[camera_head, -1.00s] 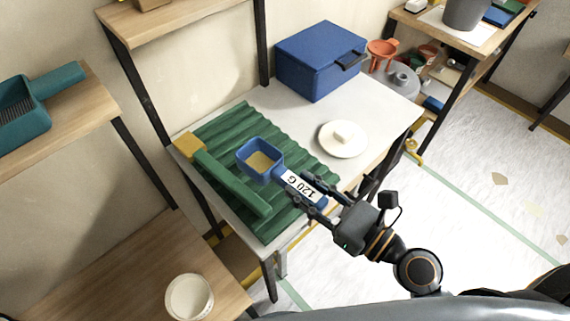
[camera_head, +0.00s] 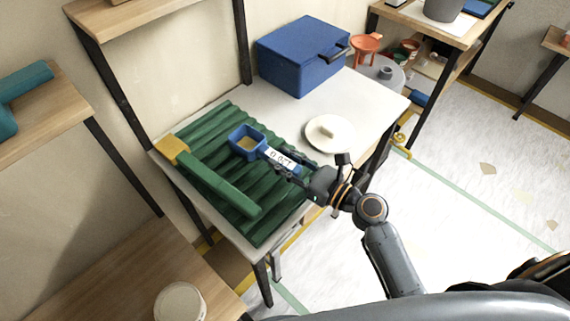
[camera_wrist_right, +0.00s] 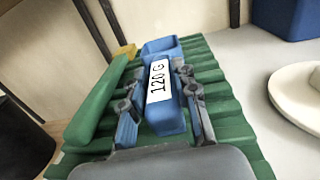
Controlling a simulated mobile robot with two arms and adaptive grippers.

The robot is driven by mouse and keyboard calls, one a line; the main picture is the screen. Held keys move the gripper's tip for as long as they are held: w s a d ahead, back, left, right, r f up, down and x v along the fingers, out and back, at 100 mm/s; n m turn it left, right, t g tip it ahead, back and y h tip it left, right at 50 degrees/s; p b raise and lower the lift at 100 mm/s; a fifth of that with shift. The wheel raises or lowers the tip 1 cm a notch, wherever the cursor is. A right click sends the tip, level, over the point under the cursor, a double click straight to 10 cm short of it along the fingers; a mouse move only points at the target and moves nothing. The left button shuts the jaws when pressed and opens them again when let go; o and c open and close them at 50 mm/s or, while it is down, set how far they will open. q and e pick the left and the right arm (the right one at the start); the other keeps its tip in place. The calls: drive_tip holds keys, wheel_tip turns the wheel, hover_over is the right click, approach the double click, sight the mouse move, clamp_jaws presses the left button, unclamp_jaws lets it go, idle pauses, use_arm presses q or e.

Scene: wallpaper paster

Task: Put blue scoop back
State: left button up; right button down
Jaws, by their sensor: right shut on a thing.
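The blue scoop (camera_head: 244,142) has a square cup and a handle with a white "120 G" label. It is over the green ribbed mat (camera_head: 212,122) on the white table. My right gripper (camera_head: 281,168) is shut on the scoop's handle. In the right wrist view the scoop (camera_wrist_right: 163,95) lies between the two fingers of the gripper (camera_wrist_right: 158,100), its cup pointing away over the green ribs. I cannot tell whether the scoop touches the mat. My left gripper is not in view.
A green-handled tool (camera_head: 215,182) with a yellow end lies along the mat's left side. A white round lid (camera_head: 330,140) lies right of the mat. A blue box (camera_head: 300,60) stands at the back of the white table (camera_head: 275,100). A white tub (camera_head: 180,303) stands at lower left.

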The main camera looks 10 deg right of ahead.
drive_tip(key=shift+f, duration=0.4)
drive_tip(key=shift+f, duration=0.15)
drive_tip(key=c, duration=1.5)
unclamp_jaws()
drive_tip(key=shift+f, duration=0.1)
drive_tip(key=o, duration=0.5)
